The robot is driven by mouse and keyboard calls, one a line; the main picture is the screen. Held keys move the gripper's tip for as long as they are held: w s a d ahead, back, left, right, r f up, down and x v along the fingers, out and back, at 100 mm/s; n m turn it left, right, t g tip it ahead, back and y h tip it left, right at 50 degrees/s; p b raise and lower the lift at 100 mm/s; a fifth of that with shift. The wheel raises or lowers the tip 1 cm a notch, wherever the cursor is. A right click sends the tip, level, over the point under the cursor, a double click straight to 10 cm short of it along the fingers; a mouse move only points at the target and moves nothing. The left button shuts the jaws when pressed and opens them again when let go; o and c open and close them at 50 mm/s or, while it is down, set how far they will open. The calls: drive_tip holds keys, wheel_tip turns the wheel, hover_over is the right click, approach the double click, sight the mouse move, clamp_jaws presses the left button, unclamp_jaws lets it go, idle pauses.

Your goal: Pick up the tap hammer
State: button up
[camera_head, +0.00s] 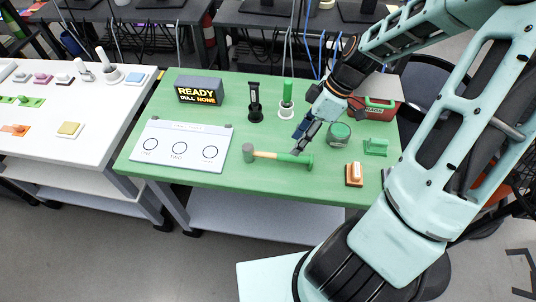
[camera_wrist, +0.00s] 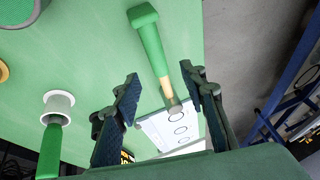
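The tap hammer (camera_head: 294,158) lies on the green table, its green grip to the right and its grey head to the left, with a short wooden section between. My gripper (camera_head: 303,138) is just above its grip end in the head view, partly overlapping it there. In the wrist view my gripper (camera_wrist: 160,80) is open, with nothing held between its dark fingers. The hammer (camera_wrist: 150,42) shows in the gap between the fingers there, its grip toward the top. I cannot tell the exact height of the fingers above it.
On the green table (camera_head: 225,181), a white board with circles (camera_head: 180,160) lies left of the hammer. A green-topped jar (camera_head: 339,132), an orange block (camera_head: 354,174) and a green bracket (camera_head: 376,147) are to the right. A white-ringed holder (camera_head: 286,110) and a black sign (camera_head: 200,91) stand behind.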

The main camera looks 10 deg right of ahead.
sight(287, 154)
drive_tip(key=shift+x, duration=3.55)
drive_tip(key=shift+w, duration=0.15)
clamp_jaws()
